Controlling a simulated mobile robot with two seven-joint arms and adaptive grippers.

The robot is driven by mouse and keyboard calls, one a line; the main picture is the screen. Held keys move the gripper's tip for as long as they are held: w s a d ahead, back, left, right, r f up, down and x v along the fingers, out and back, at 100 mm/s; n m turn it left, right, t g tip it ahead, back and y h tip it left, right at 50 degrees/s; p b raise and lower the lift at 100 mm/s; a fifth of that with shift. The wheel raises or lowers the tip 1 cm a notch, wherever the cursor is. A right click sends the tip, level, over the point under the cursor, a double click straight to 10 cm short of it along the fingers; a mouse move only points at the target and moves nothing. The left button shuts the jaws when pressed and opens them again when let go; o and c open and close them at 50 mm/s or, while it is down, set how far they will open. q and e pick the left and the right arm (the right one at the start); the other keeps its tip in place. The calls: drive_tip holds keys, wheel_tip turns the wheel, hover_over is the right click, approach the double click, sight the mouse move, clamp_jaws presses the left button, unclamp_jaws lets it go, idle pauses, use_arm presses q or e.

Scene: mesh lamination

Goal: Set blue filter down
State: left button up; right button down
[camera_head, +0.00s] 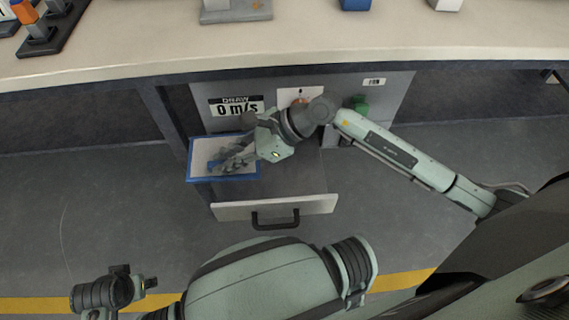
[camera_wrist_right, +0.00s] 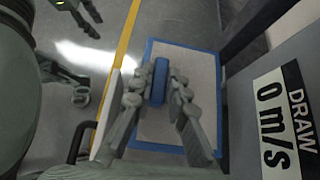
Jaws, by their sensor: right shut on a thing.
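The blue filter (camera_head: 189,160) is a pale mesh panel with a blue frame, roughly level at the left side of an open drawer. It also shows in the right wrist view (camera_wrist_right: 205,65). My right gripper (camera_head: 222,164) is shut on the filter's blue bar handle (camera_wrist_right: 159,82), with fingers on both sides of it. I cannot tell whether the filter touches anything below. In the right wrist view, my left gripper (camera_wrist_right: 94,22) is at the upper left, its fingers apart and empty, away from the filter.
The open drawer (camera_head: 300,180) has a white front (camera_head: 232,211) with a black handle (camera_head: 275,222). A "DRAW 0 m/s" label (camera_head: 236,107) is on the panel behind. A green object (camera_head: 360,104) is right of it. The worktop (camera_head: 300,45) runs above. Grey floor lies left.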

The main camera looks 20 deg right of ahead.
drive_tip(key=d+f, duration=0.2)
drive_tip(key=d, duration=0.1)
drive_tip(key=d+f, duration=0.2)
drive_tip(key=d, duration=0.2)
drive_tip(key=d+f, duration=0.2)
drive_tip(key=d, duration=0.1)
drive_tip(key=shift+s+d+f, duration=0.2)
drive_tip(key=shift+s+d, duration=0.05)
drive_tip(key=shift+s, duration=0.1)
use_arm(q)
drive_tip(key=shift+s+r, duration=0.1)
drive_tip(key=shift+r, duration=0.15)
use_arm(e)
drive_tip(key=shift+d+f, duration=0.1)
drive_tip(key=shift+f, duration=1.9)
drive_tip(key=shift+f, duration=0.15)
drive_tip(key=c, duration=1.5)
unclamp_jaws()
use_arm(q)
drive_tip(key=shift+r, duration=0.45)
drive_tip(key=shift+a, duration=0.1)
use_arm(e)
drive_tip(key=shift+v, duration=1.15)
use_arm(q)
drive_tip(key=shift+r+b, duration=0.1)
drive_tip(key=shift+b, duration=0.2)
use_arm(e)
drive_tip(key=v, duration=1)
